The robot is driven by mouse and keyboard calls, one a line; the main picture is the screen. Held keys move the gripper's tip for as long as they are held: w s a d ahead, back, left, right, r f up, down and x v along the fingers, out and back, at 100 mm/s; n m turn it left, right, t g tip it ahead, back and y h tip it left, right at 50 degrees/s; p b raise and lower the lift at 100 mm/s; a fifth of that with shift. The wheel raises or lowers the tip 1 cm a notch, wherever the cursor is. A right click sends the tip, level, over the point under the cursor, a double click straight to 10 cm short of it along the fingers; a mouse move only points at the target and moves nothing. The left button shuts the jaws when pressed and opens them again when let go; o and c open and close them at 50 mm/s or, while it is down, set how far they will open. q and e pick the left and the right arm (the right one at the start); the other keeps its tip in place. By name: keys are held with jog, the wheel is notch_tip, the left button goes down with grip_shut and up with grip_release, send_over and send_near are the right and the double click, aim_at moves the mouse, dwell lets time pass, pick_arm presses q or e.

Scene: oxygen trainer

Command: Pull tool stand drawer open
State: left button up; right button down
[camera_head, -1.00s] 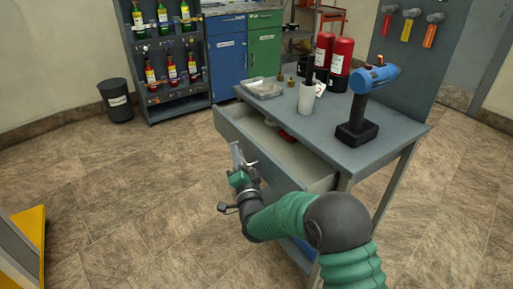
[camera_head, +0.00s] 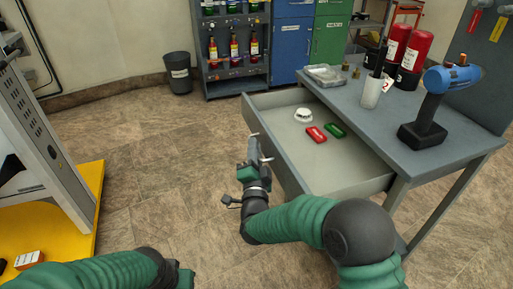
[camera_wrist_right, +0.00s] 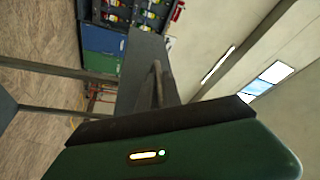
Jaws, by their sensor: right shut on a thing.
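The tool stand (camera_head: 405,160) is a grey table with a drawer (camera_head: 345,182) below its top. The drawer is pulled far out toward the left, and its inside shows. In it lie a white round object (camera_head: 303,116), a red piece (camera_head: 316,134) and a green piece (camera_head: 335,130). My right gripper (camera_head: 258,148) is at the drawer's front, shut on what looks like its handle; the exact contact is hard to see.
On the stand's top are a blue drill (camera_head: 440,100), a white cup (camera_head: 371,93), a clear tray (camera_head: 330,75) and red cylinders (camera_head: 405,50). A black bin (camera_head: 178,73) stands behind. A yellow-based machine (camera_head: 90,190) is at the left. The floor between is clear.

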jog(key=shift+f, duration=0.35)
jog(key=c, duration=1.8)
grip_release()
jog(key=shift+r, duration=0.1)
jog(key=shift+r, duration=0.1)
jog(key=shift+s, duration=0.3)
jog(key=p+v, duration=0.3)
jog(key=v, duration=1.3)
jog(key=shift+p, duration=0.4)
jog(key=shift+s+d, duration=0.1)
jog(key=shift+s, duration=0.05)
